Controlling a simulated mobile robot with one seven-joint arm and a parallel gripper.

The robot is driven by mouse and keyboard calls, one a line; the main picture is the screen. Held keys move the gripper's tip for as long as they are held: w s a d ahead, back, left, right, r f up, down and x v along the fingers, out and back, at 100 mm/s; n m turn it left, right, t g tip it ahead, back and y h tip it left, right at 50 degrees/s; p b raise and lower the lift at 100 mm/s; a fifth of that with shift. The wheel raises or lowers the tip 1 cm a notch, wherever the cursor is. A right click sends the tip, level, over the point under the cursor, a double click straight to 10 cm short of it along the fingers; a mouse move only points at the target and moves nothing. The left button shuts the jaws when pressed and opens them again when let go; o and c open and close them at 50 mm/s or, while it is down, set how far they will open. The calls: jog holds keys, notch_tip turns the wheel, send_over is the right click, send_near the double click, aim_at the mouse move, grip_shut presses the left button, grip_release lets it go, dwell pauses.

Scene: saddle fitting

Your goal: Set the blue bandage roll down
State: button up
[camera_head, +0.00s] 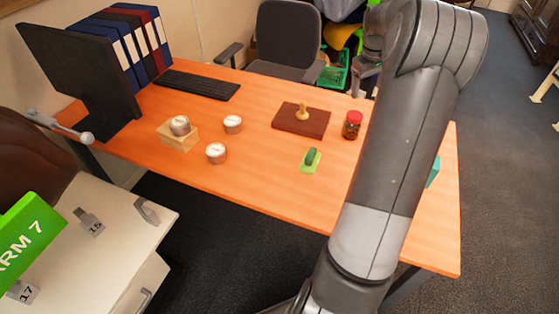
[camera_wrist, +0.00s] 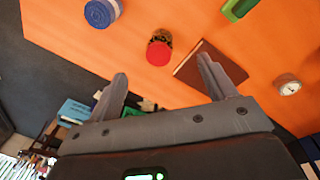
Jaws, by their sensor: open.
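The blue bandage roll (camera_wrist: 101,13) stands on the orange table in the wrist view, at the upper left, cut a little by the picture's top edge. My gripper (camera_wrist: 162,67) is open, with nothing between its fingers. The roll is beyond the fingertips and apart from them. In the head view my gripper (camera_head: 368,77) shows only partly behind my arm, near the table's far edge. I cannot make out the blue roll in the head view; my arm covers part of the table.
A red-lidded jar (camera_head: 352,126) stands beside a brown board (camera_head: 288,121) with a wooden-handled piece. A green item (camera_head: 311,159), several round tins, a keyboard (camera_head: 198,84) and a monitor (camera_head: 80,75) share the table (camera_head: 262,185). A teal object (camera_head: 433,172) shows right of my arm.

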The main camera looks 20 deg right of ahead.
jog(key=s+a+r+t, duration=0.15)
jog(key=a+r, duration=0.25)
jog(key=a, duration=0.4)
jog(key=s+a+r+h, duration=0.1)
jog(key=s+a+r, duration=0.25)
jog(key=a, duration=0.55)
jog(key=s+a+r+t, duration=0.15)
jog(key=a+r, duration=0.25)
jog(key=a, duration=0.4)
jog(key=s+a+f+t+y, duration=0.2)
jog(key=s+a+f, duration=0.1)
jog(key=s+a, duration=1.2)
jog(key=s, duration=0.3)
jog(key=shift+s+m, duration=0.3)
jog(key=shift+s, duration=0.05)
